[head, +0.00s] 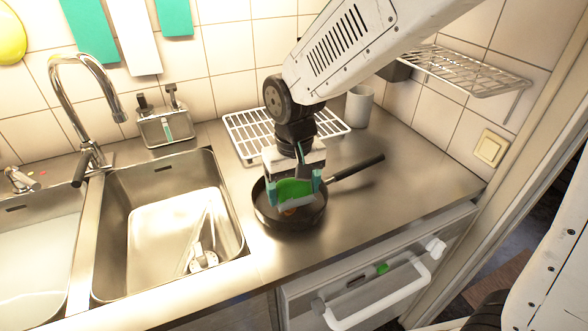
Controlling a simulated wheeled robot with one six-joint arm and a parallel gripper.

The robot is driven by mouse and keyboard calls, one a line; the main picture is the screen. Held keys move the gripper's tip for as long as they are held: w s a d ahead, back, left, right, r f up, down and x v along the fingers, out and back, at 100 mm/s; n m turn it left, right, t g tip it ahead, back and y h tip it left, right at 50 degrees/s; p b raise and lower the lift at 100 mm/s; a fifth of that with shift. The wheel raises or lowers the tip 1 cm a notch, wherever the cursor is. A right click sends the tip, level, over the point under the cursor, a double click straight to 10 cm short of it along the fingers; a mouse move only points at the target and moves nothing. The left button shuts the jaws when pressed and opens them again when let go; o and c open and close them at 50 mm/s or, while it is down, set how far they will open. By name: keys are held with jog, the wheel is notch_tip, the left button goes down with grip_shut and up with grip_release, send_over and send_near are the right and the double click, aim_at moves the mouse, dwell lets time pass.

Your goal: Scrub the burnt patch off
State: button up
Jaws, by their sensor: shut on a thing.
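A dark frying pan (262,214) stands on the steel counter to the right of the sink, its black handle (357,167) pointing back and right. My gripper (294,186) is over the pan, pointing down, with teal fingertips on either side of a green scrubber (293,191). The gripper is shut on the scrubber, which sits low inside the pan; whether it touches the bottom I cannot tell. A small brownish patch (288,211) shows on the pan floor just below the scrubber. The rest of the pan floor is mostly hidden by the gripper and scrubber.
A steel sink (120,283) with a tap (85,90) lies left. A white wire rack (245,132) and a mug (359,105) stand behind the pan. A wire shelf (470,72) hangs at right. Free counter (420,185) lies right of the pan.

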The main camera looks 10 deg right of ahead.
jog(key=shift+w+r, duration=0.15)
jog(key=shift+r, duration=2.45)
jog(key=f, duration=0.1)
jog(key=w+f, duration=0.1)
jog(key=shift+d+f, duration=0.15)
jog(key=shift+f, duration=0.2)
jog(key=shift+r, duration=0.1)
jog(key=shift+f, duration=2.25)
jog(key=shift+f, duration=0.85)
